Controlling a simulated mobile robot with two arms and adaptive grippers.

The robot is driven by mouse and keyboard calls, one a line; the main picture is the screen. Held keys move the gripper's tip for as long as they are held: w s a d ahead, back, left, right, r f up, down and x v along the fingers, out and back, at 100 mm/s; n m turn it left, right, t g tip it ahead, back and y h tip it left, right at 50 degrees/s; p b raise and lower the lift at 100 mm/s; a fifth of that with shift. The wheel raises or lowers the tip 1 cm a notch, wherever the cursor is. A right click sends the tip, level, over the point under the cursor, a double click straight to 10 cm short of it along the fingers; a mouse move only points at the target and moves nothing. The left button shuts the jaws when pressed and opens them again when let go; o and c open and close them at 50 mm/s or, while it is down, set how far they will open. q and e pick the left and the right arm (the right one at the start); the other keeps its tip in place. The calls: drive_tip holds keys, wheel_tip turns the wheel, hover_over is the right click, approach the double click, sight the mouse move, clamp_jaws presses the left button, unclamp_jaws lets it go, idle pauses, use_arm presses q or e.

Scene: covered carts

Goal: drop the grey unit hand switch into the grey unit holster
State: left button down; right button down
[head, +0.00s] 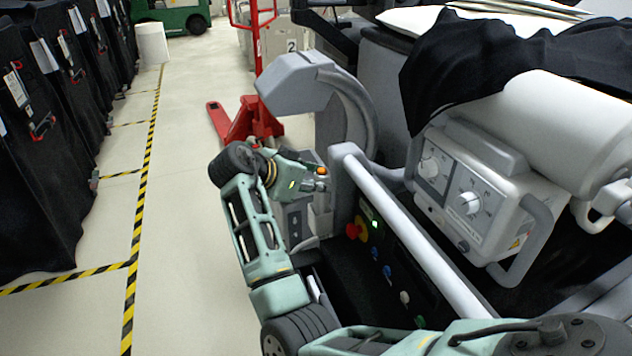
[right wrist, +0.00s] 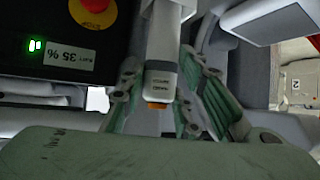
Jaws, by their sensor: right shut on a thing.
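The grey unit is the cart with a white push bar (head: 415,250) and a dark control panel. My right gripper (head: 312,180) is shut on the hand switch at the unit's near left corner. The hand switch's orange button (head: 321,170) shows in the head view. In the right wrist view the pale, labelled hand switch (right wrist: 160,82) with its orange end lies between the fingers. A grey boxy part (head: 296,222) just below the gripper may be the holster; its opening is hidden, and I cannot tell whether the switch touches it. My left gripper is not in view.
The panel carries a red stop button (head: 352,231) and a green light. A white control box (head: 480,195) and black drape (head: 490,60) are at right. A red pallet jack (head: 250,120) stands behind. Black-covered carts (head: 40,130) line the left; the floor between is clear.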

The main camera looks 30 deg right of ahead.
drive_tip(key=shift+f, duration=0.4)
drive_tip(key=c, duration=1.7)
unclamp_jaws()
drive_tip(key=o, duration=0.4)
drive_tip(key=shift+c, duration=0.2)
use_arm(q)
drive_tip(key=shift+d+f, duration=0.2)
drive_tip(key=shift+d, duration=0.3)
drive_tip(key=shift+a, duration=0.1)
